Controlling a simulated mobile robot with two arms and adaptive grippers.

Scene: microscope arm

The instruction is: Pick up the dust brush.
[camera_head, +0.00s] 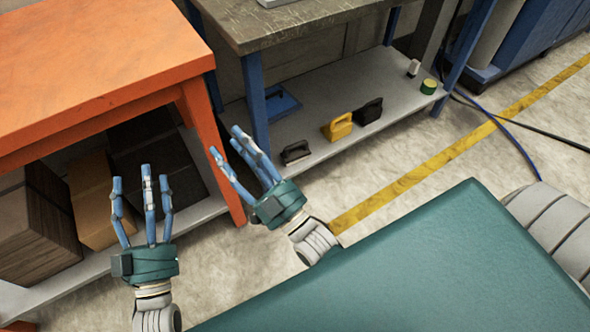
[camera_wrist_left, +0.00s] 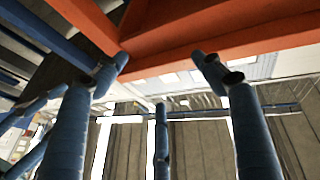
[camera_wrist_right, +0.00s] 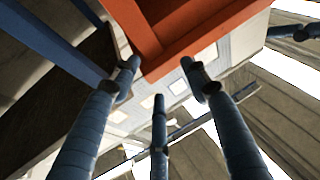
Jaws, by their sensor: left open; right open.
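A small dark block with a handle-like top (camera_head: 296,152), perhaps the dust brush, lies near the front edge of the low grey shelf under the dark-topped bench. I cannot tell for certain that it is the brush. My right gripper (camera_head: 232,150) is open and empty, to the left of this block in the head view and apart from it. My left gripper (camera_head: 142,187) is open and empty in front of the orange table. Neither wrist view shows the brush; they show spread blue fingers and the orange table (camera_wrist_left: 200,42), also in the right wrist view (camera_wrist_right: 185,35).
On the low shelf (camera_head: 330,85) are a blue dustpan-like item (camera_head: 281,102), a yellow handled block (camera_head: 338,127), a black one (camera_head: 369,111), a green-yellow roll (camera_head: 428,87) and a pale small item (camera_head: 414,68). Boxes (camera_head: 92,200) sit under the orange table. A blue bench leg (camera_head: 256,100) stands near my right fingers.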

